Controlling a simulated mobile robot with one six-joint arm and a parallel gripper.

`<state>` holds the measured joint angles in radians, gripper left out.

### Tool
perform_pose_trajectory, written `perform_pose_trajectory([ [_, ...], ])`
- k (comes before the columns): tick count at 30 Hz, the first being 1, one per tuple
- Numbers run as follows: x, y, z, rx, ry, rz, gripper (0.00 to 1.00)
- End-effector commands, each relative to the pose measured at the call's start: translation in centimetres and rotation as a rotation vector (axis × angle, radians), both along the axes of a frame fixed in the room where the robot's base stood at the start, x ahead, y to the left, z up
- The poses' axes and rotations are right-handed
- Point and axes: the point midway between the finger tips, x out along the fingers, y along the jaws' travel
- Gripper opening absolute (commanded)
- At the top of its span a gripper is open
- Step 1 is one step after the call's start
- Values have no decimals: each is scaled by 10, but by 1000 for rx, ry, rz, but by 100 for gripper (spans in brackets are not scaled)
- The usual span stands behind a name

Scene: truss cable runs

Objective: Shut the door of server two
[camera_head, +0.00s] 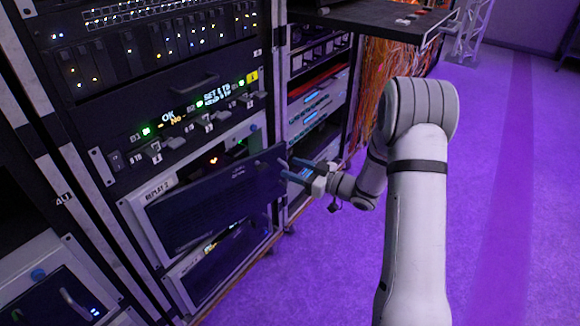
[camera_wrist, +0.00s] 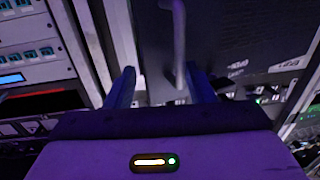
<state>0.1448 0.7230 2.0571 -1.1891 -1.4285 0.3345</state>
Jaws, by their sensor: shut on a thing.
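The dark door (camera_head: 215,205) of the unit labelled REPLAY 2 (camera_head: 158,188) stands partly open, swung out from the lit white-framed front. It fills the upper right of the wrist view (camera_wrist: 240,40). A grey bar handle (camera_wrist: 180,45) runs down the door face and ends between my fingers. My gripper (camera_head: 288,170) is at the door's free right edge, shut on this handle. In the wrist view my gripper (camera_wrist: 160,88) shows one finger on each side of the handle. In the head view the fingers and wrist hide most of the handle.
Another lit unit (camera_head: 215,265) sits below the door. A panel with switches and green lights (camera_head: 190,125) is above. A second rack (camera_head: 318,95) stands to the right, close to my wrist, with orange cables (camera_head: 385,80) beyond. Purple floor (camera_head: 500,180) is clear at right.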

Motion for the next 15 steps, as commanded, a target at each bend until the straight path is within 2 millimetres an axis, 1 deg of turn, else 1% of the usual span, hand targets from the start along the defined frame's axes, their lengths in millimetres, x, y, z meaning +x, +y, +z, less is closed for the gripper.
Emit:
perform_pose_trajectory([
  [1, 2, -10, 1, -1, -3, -21, 30],
  [4, -2, -16, 2, 0, -4, -22, 32],
  [6, -5, -19, 2, 0, -4, -22, 30],
  [8, -8, -23, 2, 1, -4, -21, 15],
  [15, -20, -34, 2, 1, -3, -15, 15],
])
